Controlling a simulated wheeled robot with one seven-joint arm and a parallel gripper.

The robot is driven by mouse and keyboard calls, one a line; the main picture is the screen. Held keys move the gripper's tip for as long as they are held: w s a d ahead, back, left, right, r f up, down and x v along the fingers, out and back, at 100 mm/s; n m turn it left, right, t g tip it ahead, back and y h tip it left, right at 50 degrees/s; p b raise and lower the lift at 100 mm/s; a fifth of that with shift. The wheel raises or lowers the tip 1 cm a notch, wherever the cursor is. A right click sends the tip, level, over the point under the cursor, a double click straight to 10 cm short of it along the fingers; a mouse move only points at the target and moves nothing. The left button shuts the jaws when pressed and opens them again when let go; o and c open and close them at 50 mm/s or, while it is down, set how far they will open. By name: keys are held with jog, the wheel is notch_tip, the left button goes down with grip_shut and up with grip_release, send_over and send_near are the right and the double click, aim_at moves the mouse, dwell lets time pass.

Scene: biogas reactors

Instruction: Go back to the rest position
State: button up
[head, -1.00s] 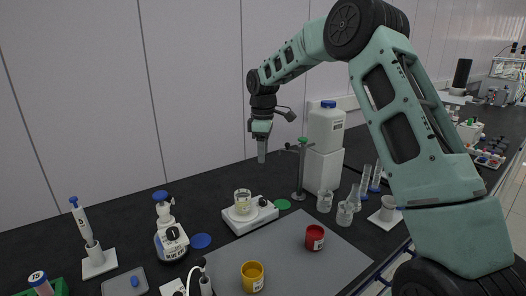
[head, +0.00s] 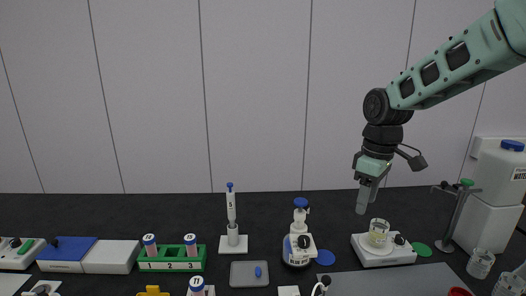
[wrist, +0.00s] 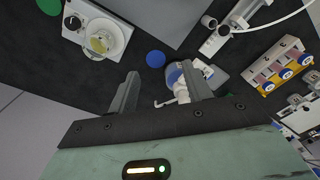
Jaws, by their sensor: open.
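My gripper (head: 361,205) hangs from the arm at the right of the head view, pointing down. It is above the bench, a little left of the white stirrer plate (head: 384,256), which bears a glass beaker (head: 378,233) with pale yellow liquid. In the wrist view my gripper (wrist: 160,72) has its two fingers apart with nothing held between them. Behind the right finger, in the wrist view, is the blue-capped dispenser bottle (wrist: 180,82), seen from above and partly hidden. The fingers touch nothing that I can see.
A pipette on a stand (head: 232,240), a green numbered tube rack (head: 172,264) and a grey tray (head: 249,281) stand to the left. A large white canister (head: 497,190) and a clamp stand (head: 458,215) are at the right. The space above the bench's left half is clear.

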jog(key=s+a, duration=0.5)
jog(key=s, duration=0.3)
jog(key=s+a, duration=0.5)
jog(key=s, duration=0.4)
jog(key=s+f+m, duration=0.1)
jog(key=s+f, duration=0.2)
jog(key=s, duration=1)
jog(key=shift+s+a+f+m, duration=0.15)
jog(key=shift+s+a+m, duration=0.1)
jog(key=shift+s+m, duration=0.05)
